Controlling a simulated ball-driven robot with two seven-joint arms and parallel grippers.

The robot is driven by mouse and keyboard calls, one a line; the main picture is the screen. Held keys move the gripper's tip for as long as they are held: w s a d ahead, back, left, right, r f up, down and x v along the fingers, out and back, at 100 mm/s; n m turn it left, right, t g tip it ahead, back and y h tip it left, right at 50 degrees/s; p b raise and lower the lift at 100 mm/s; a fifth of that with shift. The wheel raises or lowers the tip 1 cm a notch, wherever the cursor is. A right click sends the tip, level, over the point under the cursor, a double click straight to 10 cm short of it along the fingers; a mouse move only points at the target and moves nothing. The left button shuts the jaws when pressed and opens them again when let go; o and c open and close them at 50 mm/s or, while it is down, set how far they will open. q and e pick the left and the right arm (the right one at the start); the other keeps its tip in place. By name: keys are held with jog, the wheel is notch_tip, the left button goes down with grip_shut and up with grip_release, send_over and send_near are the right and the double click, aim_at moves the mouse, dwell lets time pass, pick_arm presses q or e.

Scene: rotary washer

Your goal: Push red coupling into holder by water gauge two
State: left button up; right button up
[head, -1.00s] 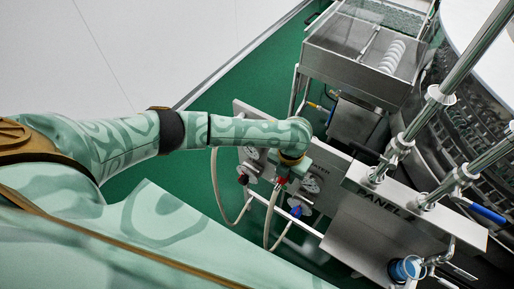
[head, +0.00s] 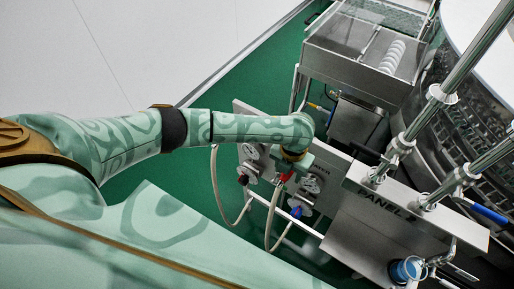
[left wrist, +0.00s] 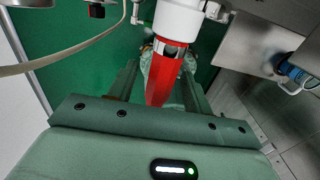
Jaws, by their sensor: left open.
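The red coupling (left wrist: 162,78) is a tapered red piece in the left wrist view, lying between the two fingers, its upper end at a white holder (left wrist: 180,18). I cannot tell how deep it sits there. My right gripper is in neither view.
A second gauge (head: 251,152) sits left on the panel, above a dark red valve (head: 243,180). A blue cup-like part (head: 405,269) is at lower right. Green floor is open left of the panel.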

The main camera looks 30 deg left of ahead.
pick_arm(q)
notch_tip(320, 180, up, 16)
jog(key=p, duration=0.3)
